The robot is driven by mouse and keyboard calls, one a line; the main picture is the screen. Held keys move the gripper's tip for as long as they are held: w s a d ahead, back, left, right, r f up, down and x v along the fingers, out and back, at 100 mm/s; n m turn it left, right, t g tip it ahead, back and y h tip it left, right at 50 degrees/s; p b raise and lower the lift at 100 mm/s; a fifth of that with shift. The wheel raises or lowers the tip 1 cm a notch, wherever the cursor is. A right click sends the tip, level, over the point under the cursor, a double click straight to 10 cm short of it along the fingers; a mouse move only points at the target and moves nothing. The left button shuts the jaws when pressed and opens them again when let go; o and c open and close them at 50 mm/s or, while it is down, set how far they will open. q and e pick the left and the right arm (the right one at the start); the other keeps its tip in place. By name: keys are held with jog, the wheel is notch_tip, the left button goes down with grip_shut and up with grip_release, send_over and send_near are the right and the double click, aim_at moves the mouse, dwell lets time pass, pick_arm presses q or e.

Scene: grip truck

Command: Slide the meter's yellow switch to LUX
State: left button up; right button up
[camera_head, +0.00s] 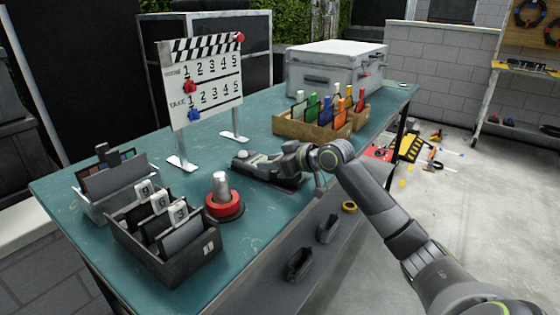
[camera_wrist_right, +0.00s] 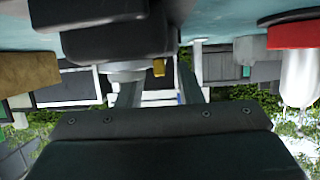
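The dark meter (camera_head: 262,172) lies on the teal table, with a pale dome (camera_head: 241,154) at its far left end. My right gripper (camera_head: 280,158) is low over the meter and hides part of it. In the right wrist view, which looks upside down, the meter's dark body (camera_wrist_right: 115,38) fills the top. The small yellow switch (camera_wrist_right: 158,67) shows on it, between the two fingers of my right gripper (camera_wrist_right: 160,88). The fingers are apart, with a gap around the switch; I cannot tell whether either touches it. My left gripper is not in view.
A red-based grey cylinder (camera_head: 223,208) and a dark box of numbered cards (camera_head: 165,250) stand nearer on the table. A clapperboard (camera_head: 205,85) stands behind. A cardboard box of coloured items (camera_head: 312,131) and a grey case (camera_head: 330,70) are at the back right.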

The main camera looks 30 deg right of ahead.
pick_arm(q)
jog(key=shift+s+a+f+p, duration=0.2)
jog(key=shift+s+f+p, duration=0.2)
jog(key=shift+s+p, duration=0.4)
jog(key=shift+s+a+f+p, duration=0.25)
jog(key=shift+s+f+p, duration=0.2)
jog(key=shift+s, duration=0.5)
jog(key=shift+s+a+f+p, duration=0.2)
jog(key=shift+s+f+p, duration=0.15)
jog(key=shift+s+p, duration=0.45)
pick_arm(e)
jog(key=v, duration=1.7)
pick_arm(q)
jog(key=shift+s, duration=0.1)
pick_arm(e)
jog(key=shift+s+d+r, duration=0.1)
jog(key=shift+d, duration=0.05)
